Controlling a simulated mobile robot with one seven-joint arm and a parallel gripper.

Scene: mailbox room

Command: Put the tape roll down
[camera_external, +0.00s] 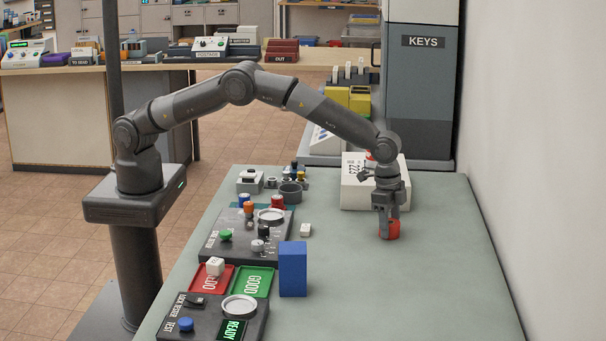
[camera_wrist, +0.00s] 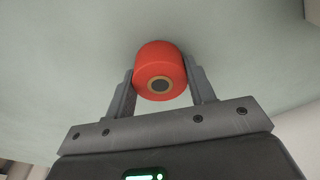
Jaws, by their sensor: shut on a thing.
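The red tape roll (camera_wrist: 158,62) is between the two fingers of my gripper (camera_wrist: 160,88) in the wrist view. Its round end with an orange ring and dark centre faces the camera. In the external view the tape roll (camera_external: 393,230) is at the lower end of my downward-pointing gripper (camera_external: 388,222), over the right part of the grey-green table (camera_external: 400,290). My gripper is shut on it. The roll is at or very near the tabletop; I cannot tell whether it touches.
A white box (camera_external: 352,190) marked with black print stands just behind my gripper. A blue block (camera_external: 293,270), red tray (camera_external: 212,280), green tray (camera_external: 252,283) and control panels are to the left. The table in front and right of the gripper is clear. A wall (camera_external: 530,150) bounds the right.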

